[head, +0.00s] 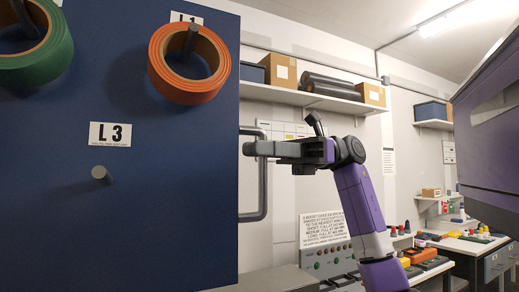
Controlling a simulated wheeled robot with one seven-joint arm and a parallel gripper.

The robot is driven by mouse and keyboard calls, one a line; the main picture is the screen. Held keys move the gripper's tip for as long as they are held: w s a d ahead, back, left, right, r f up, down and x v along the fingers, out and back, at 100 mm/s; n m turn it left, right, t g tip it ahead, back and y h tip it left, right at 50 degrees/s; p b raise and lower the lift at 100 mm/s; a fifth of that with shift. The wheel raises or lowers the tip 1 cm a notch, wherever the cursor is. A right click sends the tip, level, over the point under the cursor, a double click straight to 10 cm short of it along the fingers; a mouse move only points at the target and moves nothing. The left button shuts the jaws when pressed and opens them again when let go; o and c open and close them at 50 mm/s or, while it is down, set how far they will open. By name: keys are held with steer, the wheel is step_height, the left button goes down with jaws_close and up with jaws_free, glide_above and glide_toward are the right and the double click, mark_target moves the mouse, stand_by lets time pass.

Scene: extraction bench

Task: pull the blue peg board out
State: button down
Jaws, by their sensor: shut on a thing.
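The blue peg board (150,210) fills the left of the head view, upright and close to me. A grey upright bar handle (263,200) stands at its right edge. My gripper (250,148) is at the upper part of this handle and is shut on it. The fingers cover the part of the bar that they hold.
An orange tape roll (163,78) and a green tape roll (55,65) hang on the board's pegs. Below the L3 label (110,134) is a bare peg (100,172). A shelf with boxes (310,98) is on the back wall. A bench (470,245) with small items stands at right.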

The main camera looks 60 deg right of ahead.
steer(key=c, duration=1.5)
jaws_free()
steer(key=shift+s+d, duration=0.25)
steer(key=shift+d, duration=0.05)
steer(key=shift+o, duration=0.5)
steer(key=shift+w+a, duration=0.1)
steer(key=b+v, duration=0.1)
steer(key=v, duration=0.7)
steer(key=shift+w+r, duration=0.1)
